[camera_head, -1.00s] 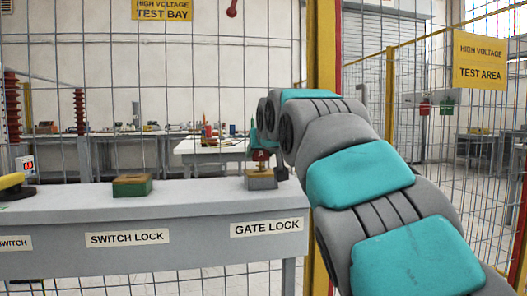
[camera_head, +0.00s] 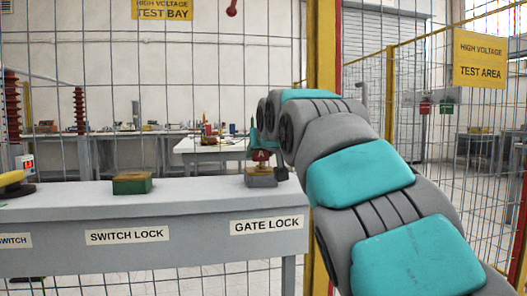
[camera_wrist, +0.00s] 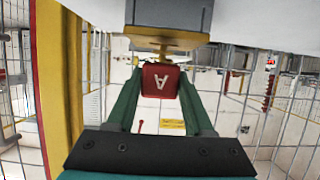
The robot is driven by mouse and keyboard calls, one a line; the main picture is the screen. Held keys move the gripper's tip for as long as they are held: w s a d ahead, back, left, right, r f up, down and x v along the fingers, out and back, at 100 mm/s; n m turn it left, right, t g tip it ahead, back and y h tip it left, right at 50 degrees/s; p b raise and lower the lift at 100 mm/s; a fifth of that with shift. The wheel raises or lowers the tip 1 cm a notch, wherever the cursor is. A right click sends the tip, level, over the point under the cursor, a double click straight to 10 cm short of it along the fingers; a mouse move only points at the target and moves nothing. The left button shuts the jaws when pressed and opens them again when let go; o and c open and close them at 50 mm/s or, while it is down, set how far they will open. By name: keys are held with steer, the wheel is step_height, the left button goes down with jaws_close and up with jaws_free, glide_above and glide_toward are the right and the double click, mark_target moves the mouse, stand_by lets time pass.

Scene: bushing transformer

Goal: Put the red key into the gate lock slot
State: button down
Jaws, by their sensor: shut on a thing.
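The red key (camera_wrist: 160,80), marked with a letter A, is held between the two green fingers of my gripper (camera_wrist: 160,92). In the wrist view its brass shaft (camera_wrist: 162,53) meets the brass face (camera_wrist: 165,39) of the gate lock (camera_wrist: 168,13). I cannot tell how deep the shaft sits in the slot. In the head view the red key (camera_head: 260,156) is upright just above the grey gate lock block (camera_head: 261,181), on the bench above the GATE LOCK label. My gripper (camera_head: 259,150) is above the block there, partly hidden by my arm.
The green switch lock block (camera_head: 132,184) stands to the left on the grey bench (camera_head: 200,198). A yellow and black part (camera_head: 14,185) is at the bench's far left. Wire mesh and a yellow post (camera_head: 324,60) stand close by.

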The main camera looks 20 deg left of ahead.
steer(key=shift+f+b, duration=0.35)
steer(key=shift+f, duration=0.1)
stand_by(0.4)
steer(key=shift+c, duration=1)
jaws_free()
steer(key=shift+r, duration=0.1)
